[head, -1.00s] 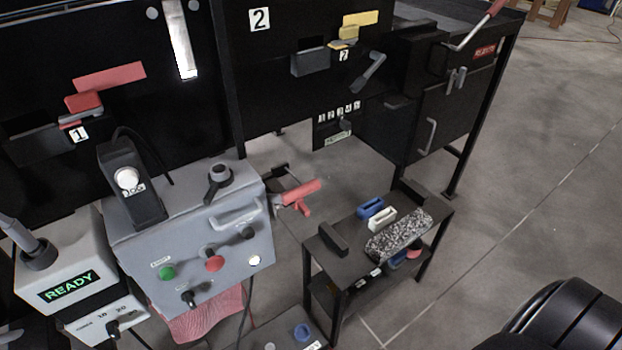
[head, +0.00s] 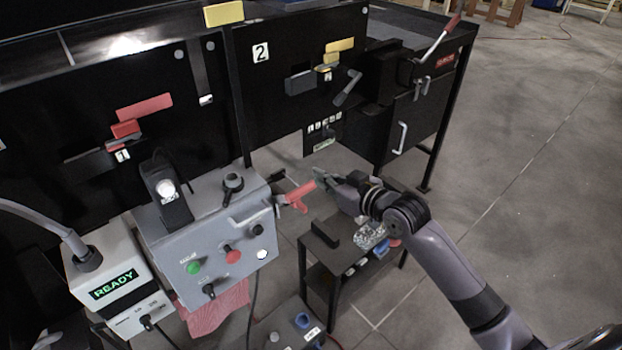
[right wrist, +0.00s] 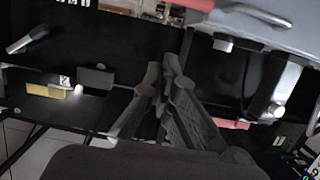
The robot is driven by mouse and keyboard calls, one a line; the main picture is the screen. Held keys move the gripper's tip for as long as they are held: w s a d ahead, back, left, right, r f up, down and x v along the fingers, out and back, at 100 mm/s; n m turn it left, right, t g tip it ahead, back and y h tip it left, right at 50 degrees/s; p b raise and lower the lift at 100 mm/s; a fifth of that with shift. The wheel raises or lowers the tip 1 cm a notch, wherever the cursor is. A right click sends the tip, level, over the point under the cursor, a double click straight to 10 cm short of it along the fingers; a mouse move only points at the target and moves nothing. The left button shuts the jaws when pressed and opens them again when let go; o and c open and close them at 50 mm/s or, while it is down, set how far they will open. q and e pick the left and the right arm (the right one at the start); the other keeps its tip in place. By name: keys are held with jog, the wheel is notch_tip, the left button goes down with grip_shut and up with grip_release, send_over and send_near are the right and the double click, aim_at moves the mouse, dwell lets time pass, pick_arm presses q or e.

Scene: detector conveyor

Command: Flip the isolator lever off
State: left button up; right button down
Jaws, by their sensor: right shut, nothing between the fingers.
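A red lever (head: 298,194) sticks out from the right side of the grey control box (head: 217,243); it looks like the isolator lever, though no label on it is readable. My right gripper (head: 318,174) is at the lever's outer end, shut and empty; whether it touches the lever is unclear. In the right wrist view the shut fingers (right wrist: 165,72) point at the dark panels, and a red bar, probably the lever (right wrist: 192,4), shows at the top edge. My left gripper is not in view.
The box front has a green button (head: 193,267), a red button (head: 232,257) and knobs. A READY display (head: 114,284) stands left. Below my right arm is a small black table (head: 335,262) with blocks. Dark panels stand behind; open floor lies right.

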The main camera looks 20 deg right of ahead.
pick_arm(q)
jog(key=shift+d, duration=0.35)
pick_arm(e)
jog(key=shift+w+r, duration=0.1)
jog(key=shift+w, duration=0.1)
jog(key=p, duration=0.2)
send_over(304, 187)
jog(key=w, duration=0.2)
notch_tip(304, 187, down, 2)
jog(key=f, duration=0.1)
jog(key=s+f, duration=0.1)
jog(key=f+p, duration=0.1)
jog(key=shift+s+a, duration=0.1)
jog(key=shift+s, duration=0.15)
jog(key=shift+s+f, duration=0.35)
jog(key=shift+f, duration=0.05)
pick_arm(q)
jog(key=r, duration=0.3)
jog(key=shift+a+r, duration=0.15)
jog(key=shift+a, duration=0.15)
pick_arm(e)
jog(key=shift+w, duration=0.1)
